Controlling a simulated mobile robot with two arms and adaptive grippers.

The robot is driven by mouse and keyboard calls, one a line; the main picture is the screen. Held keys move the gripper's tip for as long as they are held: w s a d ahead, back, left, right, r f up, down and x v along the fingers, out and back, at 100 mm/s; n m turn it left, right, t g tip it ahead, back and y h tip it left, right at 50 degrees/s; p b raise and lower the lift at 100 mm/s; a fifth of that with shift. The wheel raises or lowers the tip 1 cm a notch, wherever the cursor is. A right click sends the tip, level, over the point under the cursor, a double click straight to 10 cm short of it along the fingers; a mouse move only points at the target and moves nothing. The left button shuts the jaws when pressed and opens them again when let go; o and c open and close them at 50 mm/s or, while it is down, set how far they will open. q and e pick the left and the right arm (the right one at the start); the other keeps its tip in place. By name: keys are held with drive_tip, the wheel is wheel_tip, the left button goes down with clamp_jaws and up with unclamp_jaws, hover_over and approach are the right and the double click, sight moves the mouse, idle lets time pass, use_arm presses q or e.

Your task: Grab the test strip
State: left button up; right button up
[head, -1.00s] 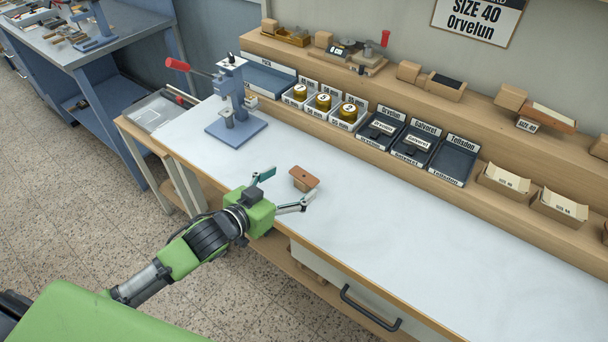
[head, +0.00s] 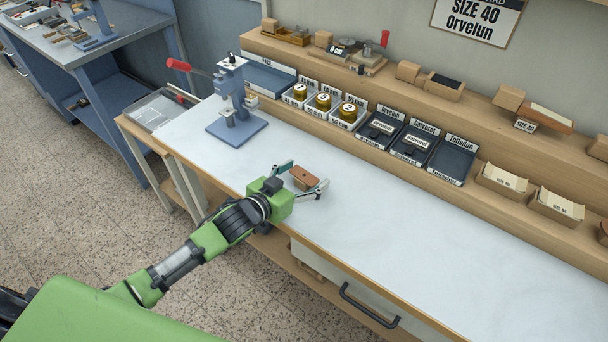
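A small brown block (head: 304,179) with a reddish-brown top and a small dark spot lies on the white worktop. It is the only loose piece there, and I cannot tell for sure whether it is the test strip. My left gripper (head: 308,174) is open, with one finger on the far left side of the block and the other on its right. The fingers reach around the block; I cannot tell whether they touch it. The near end of the block is partly hidden by the gripper. My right gripper is not in view.
A blue-grey stamping press (head: 236,112) with a red handle stands at the worktop's left end. Labelled trays (head: 383,131) and gold rolls (head: 323,101) line the back, below a wooden shelf (head: 460,112). The worktop (head: 420,250) to the right is clear.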

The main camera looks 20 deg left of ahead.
use_arm(q)
drive_tip(key=c, duration=0.4)
drive_tip(key=shift+c, duration=0.2)
